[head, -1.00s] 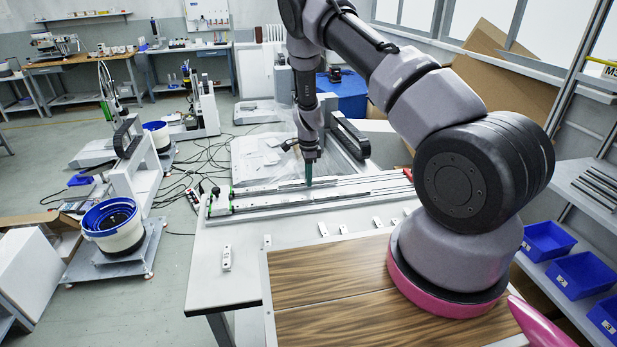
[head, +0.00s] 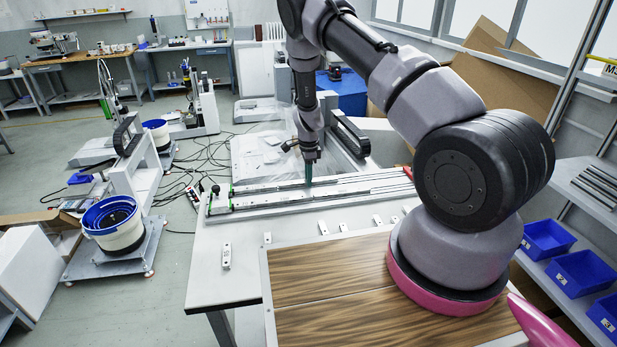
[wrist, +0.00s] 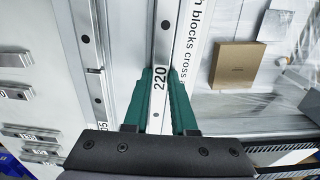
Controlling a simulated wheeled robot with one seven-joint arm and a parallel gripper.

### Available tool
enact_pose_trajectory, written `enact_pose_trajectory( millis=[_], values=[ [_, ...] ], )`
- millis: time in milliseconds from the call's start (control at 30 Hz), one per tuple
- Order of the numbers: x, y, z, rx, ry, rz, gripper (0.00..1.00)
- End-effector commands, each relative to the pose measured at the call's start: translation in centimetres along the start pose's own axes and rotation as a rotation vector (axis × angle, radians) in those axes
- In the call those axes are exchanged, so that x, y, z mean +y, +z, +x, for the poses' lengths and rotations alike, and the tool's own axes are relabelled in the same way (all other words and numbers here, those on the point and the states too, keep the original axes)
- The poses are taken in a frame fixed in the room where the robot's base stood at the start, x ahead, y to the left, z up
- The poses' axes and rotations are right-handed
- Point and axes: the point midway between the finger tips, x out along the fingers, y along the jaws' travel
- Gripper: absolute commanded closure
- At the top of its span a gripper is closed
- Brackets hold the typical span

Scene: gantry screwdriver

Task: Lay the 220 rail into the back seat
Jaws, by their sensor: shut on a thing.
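The 220 rail (wrist: 161,75) is a long pale metal bar with a "220" label. My gripper (wrist: 163,82) has green fingers, one along each side of the rail, and is shut on it near the label. In the head view my gripper (head: 309,176) points straight down over the back row of the long fixture (head: 225,209) on the table. The rail lies along the length of the fixture. The back seat is mostly hidden under the rail and fingers. I cannot tell whether the rail touches its bottom.
A parallel rail (wrist: 95,60) lies in the front row. Several short labelled pieces lie on the table, one being a small block (head: 226,256) at front left. A printed strip and a brown box (wrist: 236,65) are on the far side. The table's front left is mostly clear.

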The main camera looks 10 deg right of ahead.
Motion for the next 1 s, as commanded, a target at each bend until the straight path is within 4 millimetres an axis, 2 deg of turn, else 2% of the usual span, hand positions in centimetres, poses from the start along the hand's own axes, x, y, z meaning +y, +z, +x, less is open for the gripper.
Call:
enact_pose_trajectory(
  millis=[33,67,100,133,433,533,667,1000],
  values=[
    [0.0,0.0,0.1,0.0,-0.001,0.0,1.0],
    [-0.1,0.0,0.0,0.0,-0.001,0.0,0.64],
    [-0.1,0.0,0.0,0.0,-0.001,0.0,0.49],
    [-0.1,0.0,0.0,0.0,-0.001,0.0,0.4],
    [0.0,0.0,0.0,0.0,0.0,0.0,0.4],
    [-0.1,0.0,-0.6,0.0,-0.002,-0.001,0.4],
    [-0.1,0.0,-2.6,0.0,-0.003,-0.001,0.4],
    [-0.1,0.1,-9.1,0.0,-0.003,-0.001,0.4]
  ],
)
